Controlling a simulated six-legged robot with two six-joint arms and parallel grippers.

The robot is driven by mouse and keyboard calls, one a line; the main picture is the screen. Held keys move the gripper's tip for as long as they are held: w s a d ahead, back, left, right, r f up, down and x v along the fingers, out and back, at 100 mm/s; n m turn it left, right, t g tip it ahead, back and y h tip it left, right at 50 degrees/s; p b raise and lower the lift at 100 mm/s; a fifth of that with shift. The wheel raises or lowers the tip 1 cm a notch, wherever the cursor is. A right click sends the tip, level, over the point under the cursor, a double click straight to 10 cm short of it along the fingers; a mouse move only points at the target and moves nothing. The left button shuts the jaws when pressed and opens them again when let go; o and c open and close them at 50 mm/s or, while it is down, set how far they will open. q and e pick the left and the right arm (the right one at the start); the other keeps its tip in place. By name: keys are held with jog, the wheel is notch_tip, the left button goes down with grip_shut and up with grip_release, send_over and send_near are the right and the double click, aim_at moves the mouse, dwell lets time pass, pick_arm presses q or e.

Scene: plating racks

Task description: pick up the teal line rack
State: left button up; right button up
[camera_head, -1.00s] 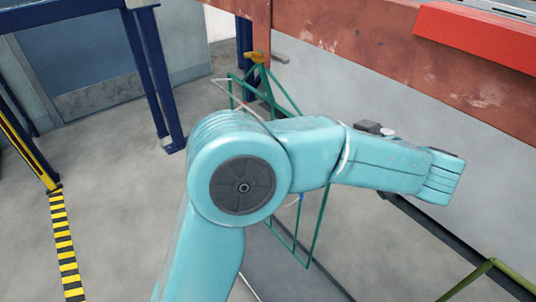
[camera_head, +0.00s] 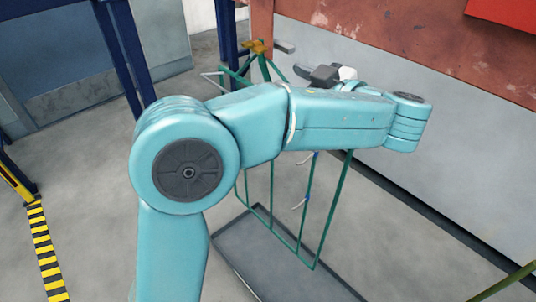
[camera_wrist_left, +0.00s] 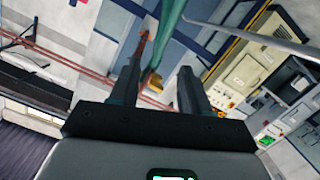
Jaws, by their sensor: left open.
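The teal line rack (camera_head: 328,212) is a thin green-teal frame hanging under a yellow hook piece (camera_head: 258,46) in the head view. My left arm crosses in front of it and hides its middle. My left gripper (camera_head: 306,72) is beyond the forearm, to the right of the rack's top, partly hidden by the arm. In the left wrist view my left gripper (camera_wrist_left: 162,70) is open, and a teal bar of the rack (camera_wrist_left: 172,32) shows between and beyond its fingers. Whether the fingers touch it I cannot tell. My right gripper is not in view.
A grey shallow tray (camera_head: 236,253) lies on the floor below the rack. A rusty red beam (camera_head: 400,45) runs along the upper right. A blue post (camera_head: 122,50) stands at left. An olive-green bar (camera_head: 510,282) shows at lower right.

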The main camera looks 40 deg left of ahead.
aim_at(267, 71)
pick_arm(q)
jog(key=a, duration=0.3)
jog(key=w+a+f, duration=0.1)
jog(key=a, duration=0.3)
jog(key=a+b, duration=0.1)
jog(key=a, duration=0.3)
jog(key=shift+w+f, duration=0.3)
jog(key=shift+f, duration=0.05)
grip_shut()
jog(key=shift+f, duration=0.1)
dwell(0.6)
